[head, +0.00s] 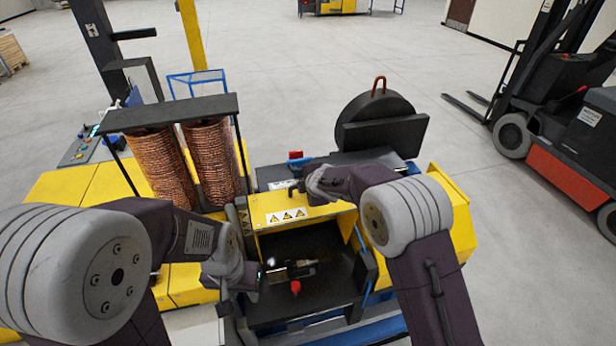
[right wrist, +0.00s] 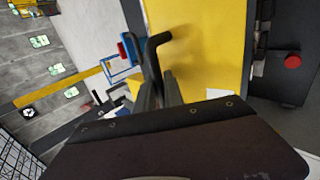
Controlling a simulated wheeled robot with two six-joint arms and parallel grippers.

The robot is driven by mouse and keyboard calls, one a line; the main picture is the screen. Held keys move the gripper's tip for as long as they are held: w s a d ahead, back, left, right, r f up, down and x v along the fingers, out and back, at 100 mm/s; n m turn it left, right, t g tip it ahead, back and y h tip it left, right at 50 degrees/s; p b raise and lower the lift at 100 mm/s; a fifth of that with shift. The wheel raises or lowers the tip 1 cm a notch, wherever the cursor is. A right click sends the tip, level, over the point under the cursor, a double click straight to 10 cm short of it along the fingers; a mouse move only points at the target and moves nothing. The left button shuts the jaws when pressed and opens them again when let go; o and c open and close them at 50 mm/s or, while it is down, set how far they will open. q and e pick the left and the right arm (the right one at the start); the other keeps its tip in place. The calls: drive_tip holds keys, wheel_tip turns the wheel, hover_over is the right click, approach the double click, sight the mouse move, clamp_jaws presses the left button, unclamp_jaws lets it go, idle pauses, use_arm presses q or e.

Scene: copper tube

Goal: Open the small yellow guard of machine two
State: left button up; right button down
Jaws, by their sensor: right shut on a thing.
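The small yellow guard (head: 290,211), with several warning triangles on its face, sits above a dark open compartment (head: 318,243) of the machine. It also shows as a yellow panel in the right wrist view (right wrist: 200,45). My right gripper (right wrist: 158,85) is shut on a black bent handle (right wrist: 156,48) beside that panel.
A red knob (head: 295,287) is inside the compartment and also shows in the right wrist view (right wrist: 292,61). Two copper coils (head: 212,158) stand under a black shelf on the left. A black round housing (head: 377,120) stands behind. A forklift (head: 560,110) is at right; open floor lies beyond.

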drive_tip(key=shift+f, duration=0.1)
idle(0.3)
drive_tip(key=c, duration=1.5)
unclamp_jaws()
drive_tip(key=shift+o, duration=0.2)
drive_tip(key=shift+s, duration=0.1)
